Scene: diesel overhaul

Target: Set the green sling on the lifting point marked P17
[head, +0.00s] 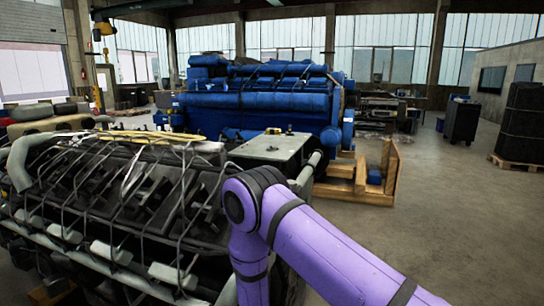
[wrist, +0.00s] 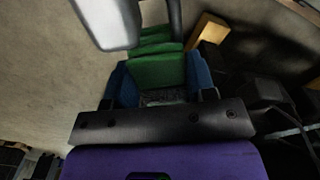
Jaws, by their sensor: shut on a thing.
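The green sling (wrist: 158,70) shows in the wrist view as a folded green band running away from my gripper. My gripper (wrist: 160,88) has its two blue fingers on either side of the sling and is shut on it. The sling's far end passes behind a grey part at the top and is hidden. In the head view my purple arm reaches down beside the grey engine (head: 120,200); the gripper and sling are out of sight there. I cannot make out a P17 marking in either view.
The grey engine with many pipes fills the left of the head view. A blue engine (head: 260,100) stands behind, with a wooden stand (head: 345,185) beside it. A light grey part (wrist: 107,22) is close in the wrist view. Open floor (head: 460,220) lies at right.

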